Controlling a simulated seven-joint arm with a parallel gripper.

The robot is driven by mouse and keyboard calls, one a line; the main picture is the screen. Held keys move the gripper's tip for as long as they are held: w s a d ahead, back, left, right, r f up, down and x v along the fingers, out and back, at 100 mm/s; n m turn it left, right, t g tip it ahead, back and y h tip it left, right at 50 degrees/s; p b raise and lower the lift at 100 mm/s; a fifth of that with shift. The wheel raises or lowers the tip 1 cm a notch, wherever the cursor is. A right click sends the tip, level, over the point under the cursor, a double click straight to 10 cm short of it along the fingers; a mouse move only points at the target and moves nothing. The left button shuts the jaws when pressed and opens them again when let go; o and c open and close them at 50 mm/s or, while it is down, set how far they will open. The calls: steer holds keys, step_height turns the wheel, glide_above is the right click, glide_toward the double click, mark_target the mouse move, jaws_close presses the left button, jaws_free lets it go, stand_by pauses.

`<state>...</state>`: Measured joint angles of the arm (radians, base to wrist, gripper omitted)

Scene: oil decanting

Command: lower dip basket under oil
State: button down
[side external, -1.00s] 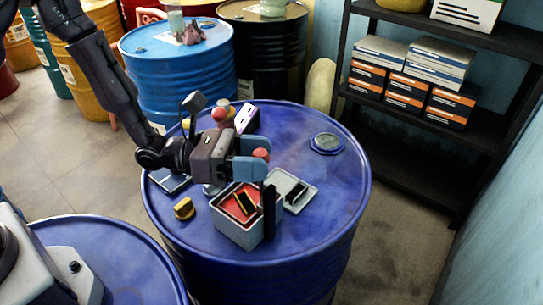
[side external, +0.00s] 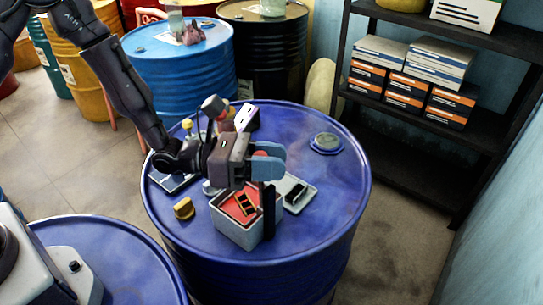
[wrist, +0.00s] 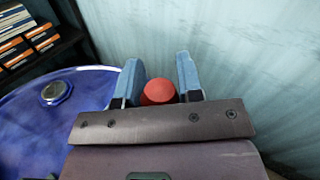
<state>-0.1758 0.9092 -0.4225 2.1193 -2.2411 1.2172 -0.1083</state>
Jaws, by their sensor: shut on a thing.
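A grey open-topped tank (side external: 237,235) stands on the blue drum, with red liquid (side external: 229,207) inside. A dark and yellow frame, which looks like the dip basket (side external: 246,203), sits inside the tank at the liquid; how deep it reaches is hidden. A black upright bar (side external: 269,212) stands at the tank's right side. My gripper (side external: 270,162) is above the tank, its blue fingers shut on a red round knob (wrist: 158,92). In the side view the fingers mostly hide the knob. Whether the knob joins the basket is hidden.
On the blue drum (side external: 325,220) are a grey tray (side external: 301,201) with a dark item right of the tank, a yellow-brown cap (side external: 183,208) on the left, and a round bung (side external: 326,143) at the back right. The drum's right side is clear. A black shelf (side external: 420,140) stands behind.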

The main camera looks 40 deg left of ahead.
mark_target(271, 184)
steer(key=shift+f, duration=1.7)
steer(key=c, duration=0.8)
jaws_free()
steer(key=shift+r, duration=0.1)
steer(key=v, duration=1.3)
